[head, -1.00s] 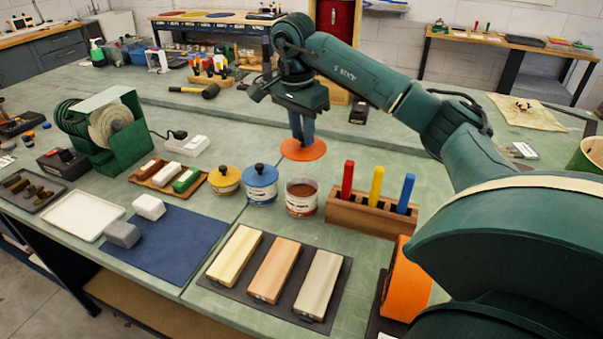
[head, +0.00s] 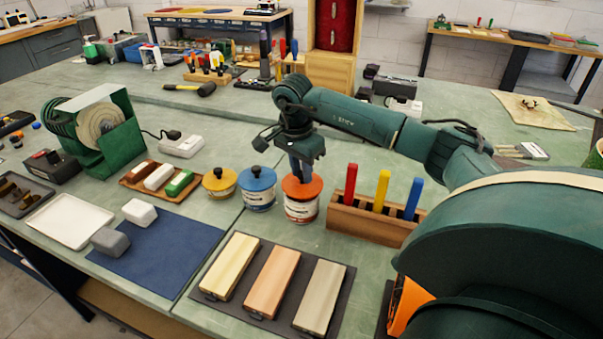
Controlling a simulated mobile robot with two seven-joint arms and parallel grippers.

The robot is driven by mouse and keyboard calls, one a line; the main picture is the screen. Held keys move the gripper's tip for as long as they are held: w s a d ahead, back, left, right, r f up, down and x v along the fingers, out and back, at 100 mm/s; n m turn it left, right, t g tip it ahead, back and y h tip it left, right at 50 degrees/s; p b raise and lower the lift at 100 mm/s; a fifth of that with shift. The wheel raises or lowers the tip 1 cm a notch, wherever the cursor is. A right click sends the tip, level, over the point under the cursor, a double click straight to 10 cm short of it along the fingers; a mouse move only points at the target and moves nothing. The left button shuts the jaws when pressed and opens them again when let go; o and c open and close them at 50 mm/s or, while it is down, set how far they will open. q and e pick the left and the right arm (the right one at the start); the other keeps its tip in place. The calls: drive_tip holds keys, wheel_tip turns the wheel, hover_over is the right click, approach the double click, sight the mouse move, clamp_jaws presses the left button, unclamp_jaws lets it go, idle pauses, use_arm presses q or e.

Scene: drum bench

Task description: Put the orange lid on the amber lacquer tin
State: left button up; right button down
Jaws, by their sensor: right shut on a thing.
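The orange lid (head: 311,188) sits level on top of the amber lacquer tin (head: 301,210), or just at its rim; I cannot tell whether it is fully seated. The tin is white-labelled, upright, and its opening is hidden under the lid. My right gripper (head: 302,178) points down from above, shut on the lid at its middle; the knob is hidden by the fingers. My left gripper is not in view.
A wooden block (head: 365,222) with red, yellow and blue handles stands close to the right. A dark mat with wooden bars (head: 273,284) lies in front.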

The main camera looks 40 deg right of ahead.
sight(297, 186)
drive_tip(key=shift+f, duration=0.8)
drive_tip(key=shift+f, duration=0.1)
drive_tip(key=c, duration=1.2)
unclamp_jaws()
drive_tip(key=shift+c, duration=0.2)
wheel_tip(297, 186, up, 12)
drive_tip(key=a+b, duration=0.1)
drive_tip(key=shift+a, duration=0.2)
